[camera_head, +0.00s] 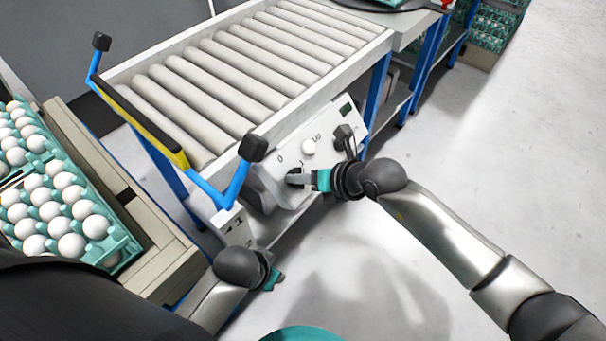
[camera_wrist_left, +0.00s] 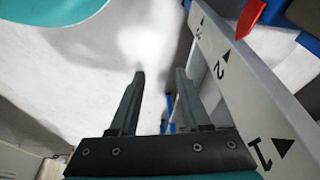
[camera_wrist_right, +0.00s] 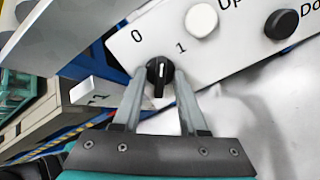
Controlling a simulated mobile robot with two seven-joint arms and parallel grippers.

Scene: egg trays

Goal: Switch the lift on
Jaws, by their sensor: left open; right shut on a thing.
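The lift's control panel (camera_head: 327,128) is a pale slanted plate at the end of the roller table. Its black rotary knob (camera_wrist_right: 160,75) sits between the marks 0 and 1 in the right wrist view, with a white line on it that stands roughly upright in the picture. My right gripper (camera_head: 299,179) is at this knob, its two fingers on either side, shut on it; it also shows in the right wrist view (camera_wrist_right: 160,98). In the head view the fingers mostly hide the knob. My left gripper (camera_head: 277,277) is open and empty, low beside the table's corner.
A white Up button (camera_wrist_right: 201,20) and a black Down button (camera_wrist_right: 281,24) sit to the right of the knob. A blue and yellow guard bar (camera_head: 150,128) runs along the table's near end. Egg trays (camera_head: 118,243) stand at left. Floor is clear at right.

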